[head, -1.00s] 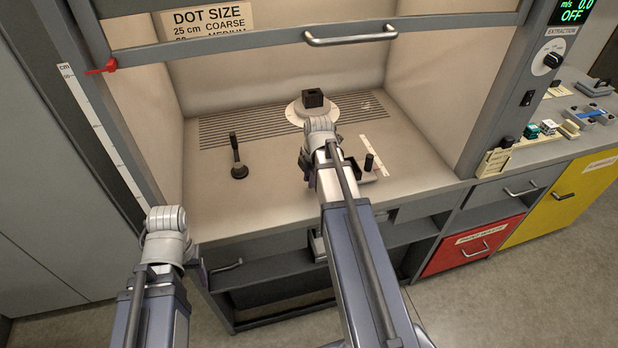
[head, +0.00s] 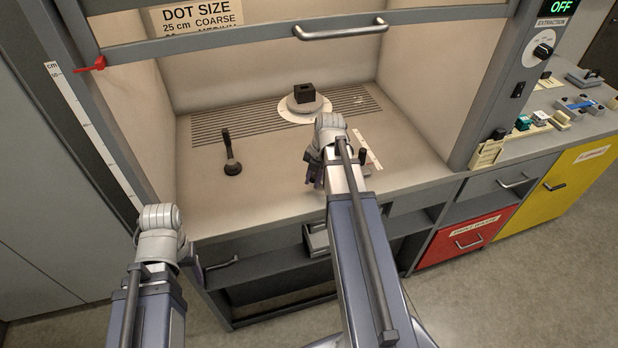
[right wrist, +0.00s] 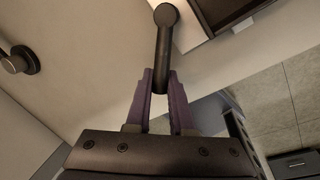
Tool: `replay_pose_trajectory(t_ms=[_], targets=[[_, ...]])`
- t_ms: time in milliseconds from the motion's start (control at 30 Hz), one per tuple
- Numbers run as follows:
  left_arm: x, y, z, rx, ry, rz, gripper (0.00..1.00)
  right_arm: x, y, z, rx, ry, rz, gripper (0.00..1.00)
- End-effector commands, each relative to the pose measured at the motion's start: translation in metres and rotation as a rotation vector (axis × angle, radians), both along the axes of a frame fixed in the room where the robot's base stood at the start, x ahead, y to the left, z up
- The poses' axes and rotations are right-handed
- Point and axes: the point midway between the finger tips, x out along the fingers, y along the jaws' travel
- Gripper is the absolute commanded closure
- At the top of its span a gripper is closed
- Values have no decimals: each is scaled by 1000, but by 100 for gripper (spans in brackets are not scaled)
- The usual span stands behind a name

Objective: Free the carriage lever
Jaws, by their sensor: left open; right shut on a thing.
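My right gripper (head: 314,182) is low over the front of the fume hood floor. Its purple fingers are shut on a dark rod (right wrist: 163,50) with a rounded end; in the head view my arm hides most of this. I cannot tell whether the rod is the carriage lever. A short dark post (head: 363,157) stands to the right of my wrist, by a white scale strip. A separate dark lever (head: 228,150) stands upright on a round base at the left. My left gripper (head: 187,250) is in front of the hood, mostly hidden by its arm; its fingers do not show.
The hood floor between the left lever and my right gripper is clear. A side counter stands at the right.

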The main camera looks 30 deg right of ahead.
Motion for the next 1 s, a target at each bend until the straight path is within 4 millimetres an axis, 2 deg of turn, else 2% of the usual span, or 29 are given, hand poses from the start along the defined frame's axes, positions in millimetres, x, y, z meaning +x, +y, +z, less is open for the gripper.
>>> replay_pose_trajectory(t_ms=[367, 633, 933, 967, 1000], targets=[[0, 0, 0, 0, 0, 0, 36, -2, -3, 0, -1, 1, 44, 100], [0, 0, 0, 0, 0, 0, 36, -13, -16, 0, -2, 0, 282, 100], [0, 0, 0, 0, 0, 0, 36, -15, -16, 0, -2, 0, 325, 100], [0, 0, 0, 0, 0, 0, 36, -15, -16, 0, -2, -1, 325, 76], [0, 0, 0, 0, 0, 0, 36, -15, -16, 0, -2, -1, 325, 71]])
